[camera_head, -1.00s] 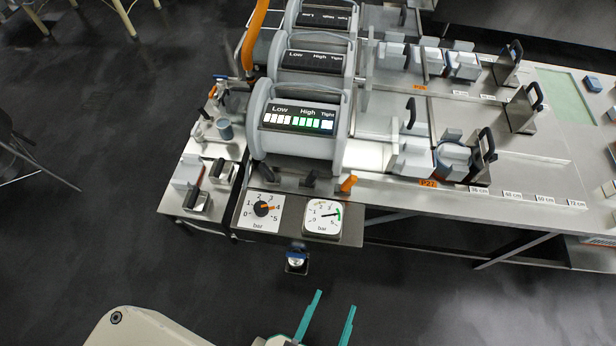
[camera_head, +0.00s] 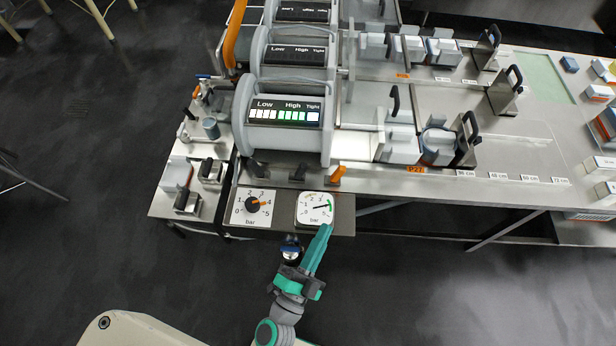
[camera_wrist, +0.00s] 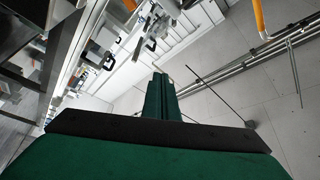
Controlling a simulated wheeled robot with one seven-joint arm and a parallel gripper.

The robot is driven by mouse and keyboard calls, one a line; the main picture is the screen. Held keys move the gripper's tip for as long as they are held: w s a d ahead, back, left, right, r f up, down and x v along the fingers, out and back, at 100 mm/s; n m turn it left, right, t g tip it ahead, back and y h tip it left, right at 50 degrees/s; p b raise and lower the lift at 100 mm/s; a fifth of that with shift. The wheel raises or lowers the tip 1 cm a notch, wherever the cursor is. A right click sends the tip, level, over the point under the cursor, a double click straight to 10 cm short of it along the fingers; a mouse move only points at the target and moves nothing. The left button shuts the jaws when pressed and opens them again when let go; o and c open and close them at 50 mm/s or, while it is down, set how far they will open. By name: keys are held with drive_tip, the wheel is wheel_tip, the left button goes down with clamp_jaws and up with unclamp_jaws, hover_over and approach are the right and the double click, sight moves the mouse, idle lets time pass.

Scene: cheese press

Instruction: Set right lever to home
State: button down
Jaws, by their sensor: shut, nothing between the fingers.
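Several small levers stand in a row below the near press drum, on the front edge of the machine. The right lever (camera_head: 337,174) is orange and leans up to the right; the middle lever (camera_head: 299,172) and left lever (camera_head: 257,168) are black. My gripper (camera_head: 326,230) is shut and empty, its teal fingers together and pointing up at the lower edge of the right gauge, below the orange lever. I cannot tell whether it touches the panel. The wrist view shows the closed fingers (camera_wrist: 161,92); I cannot make out the lever there.
The dial knob (camera_head: 252,204) and the round pressure gauge (camera_head: 315,208) sit on the front panel. The near drum (camera_head: 287,125) shows a Low-High-Tight light bar. A blue-topped fitting (camera_head: 290,246) hangs under the panel. The floor in front is clear.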

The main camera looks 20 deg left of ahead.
drive_tip(key=w+a+f+m+g+h, duration=0.1)
drive_tip(key=w+a+f+m+h, duration=0.1)
drive_tip(key=w+a+f+m, duration=0.3)
drive_tip(key=m+g, duration=0.3)
drive_tip(key=m, duration=0.1)
approach(301, 171)
drive_tip(key=d, duration=0.1)
drive_tip(key=s+d, duration=0.1)
drive_tip(key=d, duration=0.1)
drive_tip(key=shift+s+r, duration=0.25)
drive_tip(key=shift+r, duration=0.1)
drive_tip(key=shift+w+a+f, duration=0.1)
drive_tip(key=shift+a+f, duration=0.2)
drive_tip(key=shift+a, duration=0.25)
drive_tip(key=shift+w+d, duration=0.2)
drive_tip(key=shift+w, duration=0.25)
drive_tip(key=x, duration=0.9)
drive_tip(key=shift+w+r, duration=0.1)
